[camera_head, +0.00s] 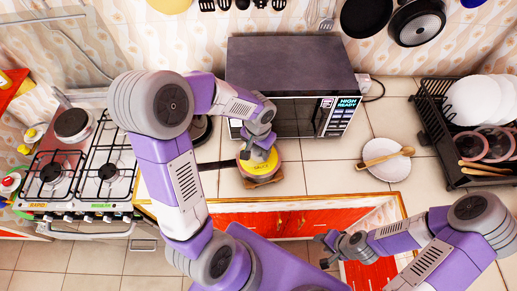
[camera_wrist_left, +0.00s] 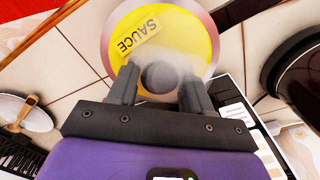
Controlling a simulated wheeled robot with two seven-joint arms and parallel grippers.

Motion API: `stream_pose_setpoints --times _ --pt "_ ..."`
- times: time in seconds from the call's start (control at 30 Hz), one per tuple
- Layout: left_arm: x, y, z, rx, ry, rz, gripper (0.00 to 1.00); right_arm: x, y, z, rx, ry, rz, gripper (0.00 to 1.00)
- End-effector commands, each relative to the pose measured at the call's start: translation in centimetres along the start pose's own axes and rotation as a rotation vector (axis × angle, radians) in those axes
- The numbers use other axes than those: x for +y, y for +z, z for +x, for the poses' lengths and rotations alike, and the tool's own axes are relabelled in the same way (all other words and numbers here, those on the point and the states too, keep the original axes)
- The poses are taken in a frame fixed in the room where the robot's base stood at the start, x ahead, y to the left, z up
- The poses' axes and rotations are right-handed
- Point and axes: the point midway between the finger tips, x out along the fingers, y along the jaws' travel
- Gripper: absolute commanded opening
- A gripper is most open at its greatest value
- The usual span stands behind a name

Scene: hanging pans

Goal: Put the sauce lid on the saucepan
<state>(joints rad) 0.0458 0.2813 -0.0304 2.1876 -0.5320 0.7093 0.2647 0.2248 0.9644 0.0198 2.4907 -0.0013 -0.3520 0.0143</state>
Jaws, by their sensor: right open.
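The yellow sauce lid (camera_head: 272,158) is over the saucepan's place on the counter in front of the microwave; a dark saucepan handle (camera_head: 215,165) sticks out to its left. I cannot tell whether the lid rests fully on the pan. In the left wrist view the lid (camera_wrist_left: 195,25) shows its SAUCE label, a pinkish rim and a dark round knob. My left gripper (camera_wrist_left: 158,80) has a finger on each side of the knob; contact is unclear. In the head view the left gripper (camera_head: 247,158) covers part of the lid. My right gripper (camera_head: 330,250) is open and empty above the front cabinets.
A wooden trivet (camera_head: 262,183) shows under the saucepan. The microwave (camera_head: 290,80) stands close behind. A white plate with a wooden spoon (camera_head: 385,175) and a black dish rack (camera_head: 432,120) are to the right. The stove (camera_head: 100,170) is left. Pans hang above.

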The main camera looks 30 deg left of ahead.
Motion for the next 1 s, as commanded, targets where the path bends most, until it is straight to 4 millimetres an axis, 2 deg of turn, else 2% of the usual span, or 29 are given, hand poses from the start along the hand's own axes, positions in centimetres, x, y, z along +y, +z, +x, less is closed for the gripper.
stream_pose_setpoints --times 0.03,0.1,0.13,0.47,0.8,1.0 --pt "0.0 0.0 0.0 0.0 0.0 0.0 0.58 0.0 0.0 0.0 0.0 0.0 0.0 0.46" --pt "0.0 0.0 0.0 0.0 0.0 0.0 0.69 0.0 0.0 0.0 0.0 0.0 0.0 0.46" --pt "0.0 0.0 0.0 0.0 0.0 0.0 0.71 0.0 0.0 0.0 0.0 0.0 0.0 0.46" --pt "0.0 0.0 -0.5 0.002 0.0 -0.001 0.71 0.0 0.0 -0.1 0.0 0.0 0.0 0.46" --pt "0.0 -0.1 -5.9 0.005 0.0 0.001 0.71 -0.3 0.0 -0.9 0.0 0.0 0.0 0.46" --pt "0.0 -0.1 -7.6 0.002 0.0 0.0 0.71 -0.4 0.1 -1.1 0.0 0.0 0.0 0.46"
